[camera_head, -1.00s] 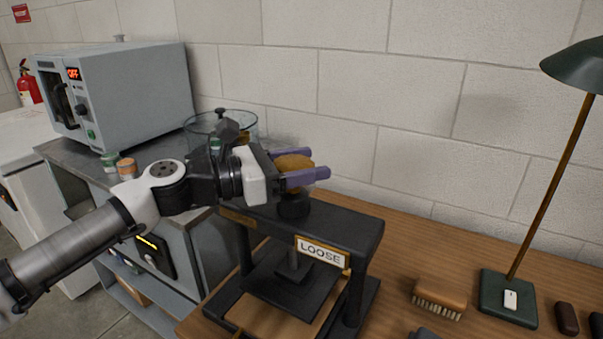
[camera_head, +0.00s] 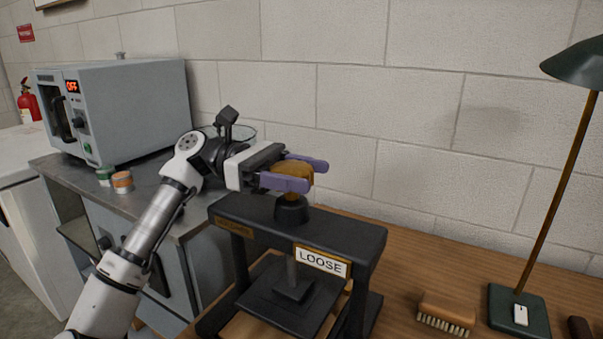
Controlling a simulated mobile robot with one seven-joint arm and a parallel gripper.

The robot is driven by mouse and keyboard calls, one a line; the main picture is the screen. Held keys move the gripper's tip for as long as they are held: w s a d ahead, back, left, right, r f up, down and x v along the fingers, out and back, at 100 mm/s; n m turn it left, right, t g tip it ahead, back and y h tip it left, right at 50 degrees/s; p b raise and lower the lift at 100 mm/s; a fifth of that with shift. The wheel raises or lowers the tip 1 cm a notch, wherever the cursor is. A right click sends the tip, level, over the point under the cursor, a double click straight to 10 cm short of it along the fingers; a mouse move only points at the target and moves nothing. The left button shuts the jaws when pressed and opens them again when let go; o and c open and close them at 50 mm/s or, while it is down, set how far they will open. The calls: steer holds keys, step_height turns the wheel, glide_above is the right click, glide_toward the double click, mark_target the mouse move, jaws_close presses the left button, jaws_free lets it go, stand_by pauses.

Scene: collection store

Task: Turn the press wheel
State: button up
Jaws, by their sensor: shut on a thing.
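The black press (camera_head: 358,241) stands on the wooden table, with a white sign reading "LOOSE" (camera_head: 320,261) on its front. Its brass-coloured wheel (camera_head: 293,192) sits on top, above a dark collar (camera_head: 292,211). My gripper (camera_head: 297,173) is shut on the wheel, with one purple finger on the near side and one on the far side. The fingers hide part of the wheel. The press's dark plate (camera_head: 293,291) hangs below the top beam on a spindle.
A wooden brush (camera_head: 447,308) and a green lamp (camera_head: 519,310) stand on the table (camera_head: 420,270) to the right. A grey oven (camera_head: 130,105) showing "OFF" and two small jars (camera_head: 122,182) are on the metal bench at left.

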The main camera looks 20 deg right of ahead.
steer(key=shift+r+m+g+y, duration=0.15)
steer(key=shift+m+g+y, duration=0.25)
steer(key=o, duration=1)
steer(key=shift+c, duration=0.2)
steer(key=v, duration=1.1)
steer(key=shift+w+a+r, duration=0.1)
steer(key=shift+w, duration=0.05)
steer(key=shift+w+a, duration=0.3)
steer(key=shift+w, duration=0.15)
steer(key=shift+w+a+p, duration=0.5)
steer(key=shift+d, duration=0.1)
